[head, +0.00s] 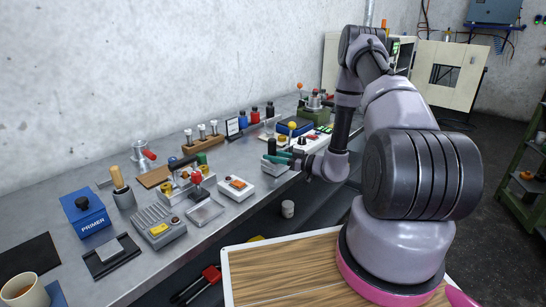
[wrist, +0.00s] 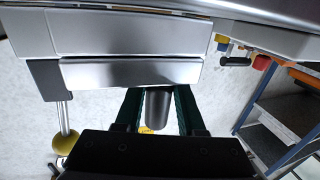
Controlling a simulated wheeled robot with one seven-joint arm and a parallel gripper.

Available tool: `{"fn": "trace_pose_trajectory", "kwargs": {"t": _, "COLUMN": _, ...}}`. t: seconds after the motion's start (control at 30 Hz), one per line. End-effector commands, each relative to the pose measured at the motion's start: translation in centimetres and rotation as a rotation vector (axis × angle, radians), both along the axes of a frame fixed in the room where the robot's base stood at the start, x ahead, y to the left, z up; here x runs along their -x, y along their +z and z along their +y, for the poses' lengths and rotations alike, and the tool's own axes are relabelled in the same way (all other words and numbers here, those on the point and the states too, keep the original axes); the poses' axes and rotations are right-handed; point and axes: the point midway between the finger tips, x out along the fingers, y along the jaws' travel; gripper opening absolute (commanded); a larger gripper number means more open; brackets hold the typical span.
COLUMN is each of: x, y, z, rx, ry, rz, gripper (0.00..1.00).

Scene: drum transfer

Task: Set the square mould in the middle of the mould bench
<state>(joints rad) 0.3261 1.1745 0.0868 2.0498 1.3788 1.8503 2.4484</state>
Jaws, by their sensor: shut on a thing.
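My gripper (head: 281,158) is over the far part of the long grey bench (head: 55,205). Its teal fingers are shut on an upright dark cylinder (head: 271,146), which shows between them in the wrist view (wrist: 157,108). A pale metal block (head: 275,165) is right below the cylinder, and a large silver stepped block (wrist: 130,72) adjoins it in the wrist view. The cylinder looks like its handle, so this may be the square mould. I cannot tell whether the block touches the bench. No surface can be surely told as the mould bench.
A yellow-knobbed lever (head: 292,126) and a white control box (head: 306,143) stand close to my gripper. A white box with an orange button (head: 236,187) and a grey slotted block (head: 158,225) are nearer. A wooden top (head: 280,272) lies beside my base.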

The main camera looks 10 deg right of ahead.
Motion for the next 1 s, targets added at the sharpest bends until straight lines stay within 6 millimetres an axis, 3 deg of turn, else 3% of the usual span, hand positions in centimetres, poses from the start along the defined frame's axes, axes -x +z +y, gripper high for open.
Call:
{"fn": "trace_pose_trajectory", "kwargs": {"t": 0.37, "x": -0.1, "y": -0.2, "z": 0.0, "rx": 0.0, "ry": -0.001, "rz": -0.003, "gripper": 0.0}}
{"fn": "trace_pose_trajectory", "kwargs": {"t": 0.4, "x": 0.0, "y": -0.4, "z": 0.0, "rx": 0.001, "ry": -0.001, "rz": -0.001, "gripper": 0.42}}
{"fn": "trace_pose_trajectory", "kwargs": {"t": 0.47, "x": 0.0, "y": -0.3, "z": 0.0, "rx": 0.001, "ry": -0.001, "rz": -0.001, "gripper": 0.65}}
{"fn": "trace_pose_trajectory", "kwargs": {"t": 0.5, "x": 0.0, "y": -0.3, "z": 0.0, "rx": 0.001, "ry": -0.001, "rz": -0.001, "gripper": 0.68}}
{"fn": "trace_pose_trajectory", "kwargs": {"t": 0.83, "x": 0.0, "y": -0.1, "z": 0.0, "rx": 0.001, "ry": -0.001, "rz": -0.001, "gripper": 0.68}}
{"fn": "trace_pose_trajectory", "kwargs": {"t": 1.0, "x": 1.2, "y": -0.1, "z": -1.8, "rx": 0.0, "ry": -0.006, "rz": 0.002, "gripper": 0.68}}
